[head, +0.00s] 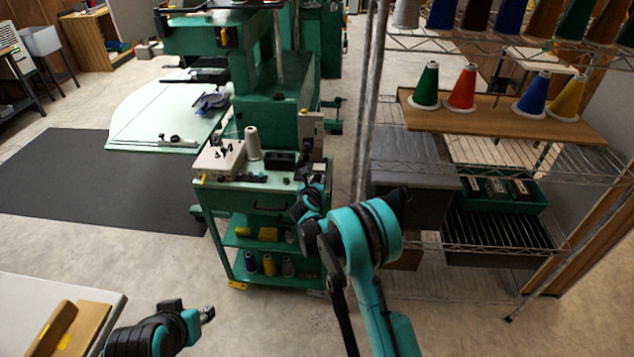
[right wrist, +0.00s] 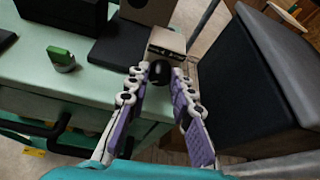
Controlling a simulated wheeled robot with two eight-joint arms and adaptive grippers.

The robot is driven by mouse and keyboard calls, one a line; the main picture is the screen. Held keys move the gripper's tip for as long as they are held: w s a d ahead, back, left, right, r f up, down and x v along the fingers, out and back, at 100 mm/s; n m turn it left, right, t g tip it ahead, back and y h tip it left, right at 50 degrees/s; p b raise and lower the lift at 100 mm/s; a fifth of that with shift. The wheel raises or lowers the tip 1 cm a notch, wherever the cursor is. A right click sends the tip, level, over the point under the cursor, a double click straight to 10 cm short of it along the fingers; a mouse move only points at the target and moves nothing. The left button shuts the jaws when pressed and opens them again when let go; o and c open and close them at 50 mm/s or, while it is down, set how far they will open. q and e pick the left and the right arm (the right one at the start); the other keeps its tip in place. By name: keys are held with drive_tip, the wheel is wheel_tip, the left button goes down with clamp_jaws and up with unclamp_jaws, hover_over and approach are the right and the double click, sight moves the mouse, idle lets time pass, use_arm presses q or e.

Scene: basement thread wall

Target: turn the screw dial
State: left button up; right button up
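A round black knob (right wrist: 160,72), which looks like the screw dial, shows in the right wrist view in front of a small beige box (right wrist: 167,41). My right gripper (right wrist: 160,75) is open, with its two purple-padded fingers on either side of the knob. I cannot tell whether they touch it. In the head view my right gripper (head: 312,182) is at the right end of the green workbench (head: 262,198), and it partly hides that end. My left gripper (head: 207,313) is low at the left, far from the bench; its fingers are too small to read.
A green-capped knob (right wrist: 61,58) stands on the bench top. A dark grey box (right wrist: 252,85) is close to the right of my right gripper. A wire shelf with thread cones (head: 463,88) stands at the right. A pale table (head: 25,300) is by my left arm.

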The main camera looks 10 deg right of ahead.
drive_tip(key=o, duration=0.4)
drive_tip(key=shift+s, duration=0.1)
drive_tip(key=v, duration=1.2)
drive_tip(key=shift+r, duration=0.1)
